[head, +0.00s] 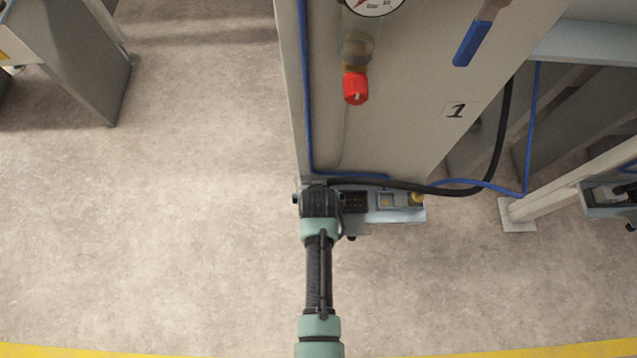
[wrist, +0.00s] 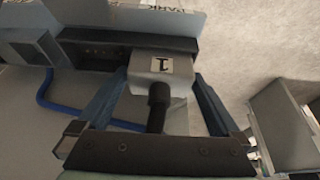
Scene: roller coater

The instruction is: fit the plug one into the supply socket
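Plug one, a light grey block with a "1" label (wrist: 162,66), sits between the two fingers of my gripper (wrist: 162,80) in the wrist view. In the head view my gripper (head: 320,203) is at the left end of a low bracket, beside the dark block (head: 355,202). The plug itself is hidden by my gripper there. I cannot tell for sure which opening is the supply socket.
The bracket (head: 400,215) also carries a grey part with yellow fittings (head: 388,201). A machine panel marked "1" (head: 410,80) rises behind, with a red knob (head: 356,88) and a blue-handled lever (head: 472,43). Black cable (head: 497,140) and blue hoses run nearby.

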